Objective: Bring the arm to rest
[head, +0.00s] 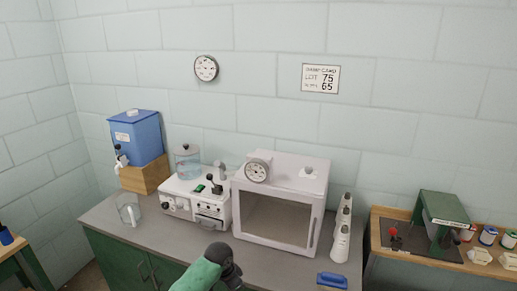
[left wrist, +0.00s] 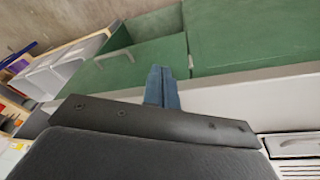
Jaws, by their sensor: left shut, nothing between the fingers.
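My left arm (head: 208,268) shows as a green and black link at the bottom middle of the head view, in front of the counter. Its gripper cannot be made out there. In the left wrist view my left gripper (left wrist: 164,80) shows two blue fingers side by side, shut and empty. Behind them are green cabinet fronts (left wrist: 235,38) and a pale edge. My right gripper is in neither view.
The grey counter (head: 103,222) holds a glass jug (head: 129,209), a blue tank (head: 137,138) on a wooden block, a white control unit (head: 181,199), a white windowed box (head: 318,180), white bottles (head: 341,240) and a blue item (head: 332,281). A wooden bench (head: 378,222) stands right.

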